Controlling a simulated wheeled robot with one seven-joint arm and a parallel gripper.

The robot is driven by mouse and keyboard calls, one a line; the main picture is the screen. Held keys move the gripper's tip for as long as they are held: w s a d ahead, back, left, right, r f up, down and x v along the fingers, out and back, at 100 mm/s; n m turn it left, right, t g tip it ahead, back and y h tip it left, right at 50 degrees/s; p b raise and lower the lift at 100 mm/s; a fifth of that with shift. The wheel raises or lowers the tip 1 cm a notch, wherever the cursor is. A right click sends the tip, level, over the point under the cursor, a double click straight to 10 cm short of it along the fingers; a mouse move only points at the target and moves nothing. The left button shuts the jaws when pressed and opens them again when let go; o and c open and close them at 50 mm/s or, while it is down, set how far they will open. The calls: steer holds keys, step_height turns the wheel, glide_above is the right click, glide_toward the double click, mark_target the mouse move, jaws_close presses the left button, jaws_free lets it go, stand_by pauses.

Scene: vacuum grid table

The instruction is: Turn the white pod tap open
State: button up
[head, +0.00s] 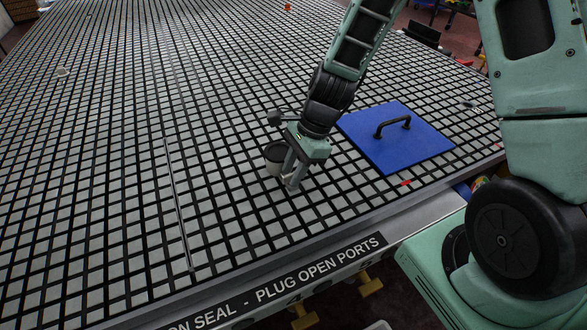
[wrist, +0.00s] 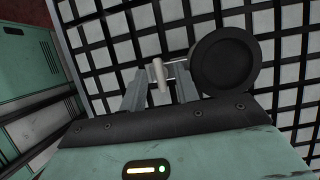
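The white pod (head: 273,168) stands on the grid table, with a dark round top. In the wrist view its black round top (wrist: 226,66) is at the upper right. Its pale tap handle (wrist: 159,76) sticks out to the left of that top on thin stems. My gripper (head: 292,184) points down right beside the pod. In the wrist view my gripper (wrist: 160,82) is open, with one finger on each side of the handle and visible gaps between. The tap is hidden behind my fingers in the head view.
A blue square plate (head: 379,152) with a black handle (head: 393,125) lies to the right of my gripper. The gridded table (head: 90,170) is mostly clear to the left and back. Its front edge carries a lettered strip (head: 300,270), with yellow valves (head: 369,284) below.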

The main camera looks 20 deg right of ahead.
steer(key=shift+c, duration=0.3)
jaws_close()
steer(key=shift+n+p, duration=0.4)
steer(key=shift+a+r+n+g+p, duration=0.15)
steer(key=shift+n+g+p, duration=0.45)
steer(key=shift+n+p, duration=0.35)
steer(key=n+g+p, duration=0.1)
steer(key=n, duration=0.2)
steer(key=shift+w+n+h+p, duration=0.15)
steer(key=shift+n+h+p, duration=0.15)
steer(key=shift+p, duration=0.1)
steer(key=n+g, duration=0.1)
steer(key=n, duration=0.1)
steer(key=n+h+p, duration=0.1)
steer(key=n, duration=0.2)
steer(key=shift+w+a+n+g, duration=0.1)
steer(key=shift+n+g, duration=0.15)
steer(key=shift+g, duration=0.15)
steer(key=n+h, duration=0.1)
steer(key=n, duration=0.2)
steer(key=n+h, duration=0.1)
steer(key=n, duration=0.2)
steer(key=shift+a+f+g+h+p, duration=0.1)
steer(key=shift+f+g+h+p, duration=0.1)
steer(key=shift+g+h+p, duration=0.15)
